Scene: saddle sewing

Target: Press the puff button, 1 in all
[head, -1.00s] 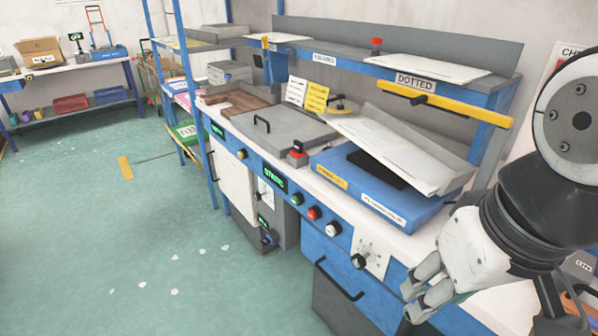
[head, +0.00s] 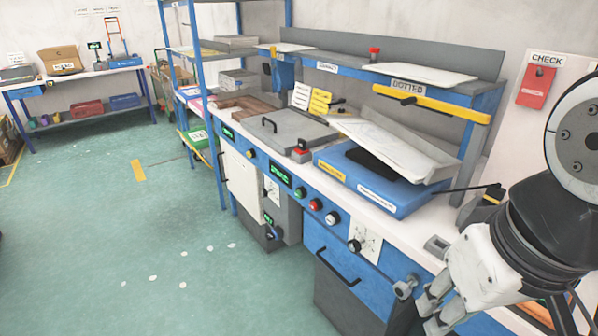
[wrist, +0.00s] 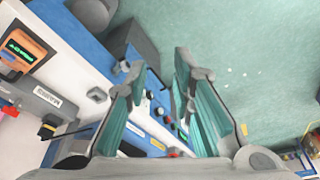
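No label reading "puff" is legible. On the bench's blue front panel are a yellow button (head: 250,154), a green button (head: 300,193), a red button (head: 315,205) and a white button (head: 332,218). A small box with a red top (head: 301,151) stands on the bench by the grey lid. The panel buttons also show small between my fingers in the wrist view. My gripper (head: 432,303) is at the lower right, in front of the bench edge, apart from the buttons. In the wrist view, my gripper (wrist: 158,68) has its fingers spread with nothing between them.
A blue case (head: 375,185) with a tilted white tray sits on the bench. A yellow bar (head: 430,104) juts from the shelf above. Knobs and a drawer handle (head: 338,267) stick out of the front.

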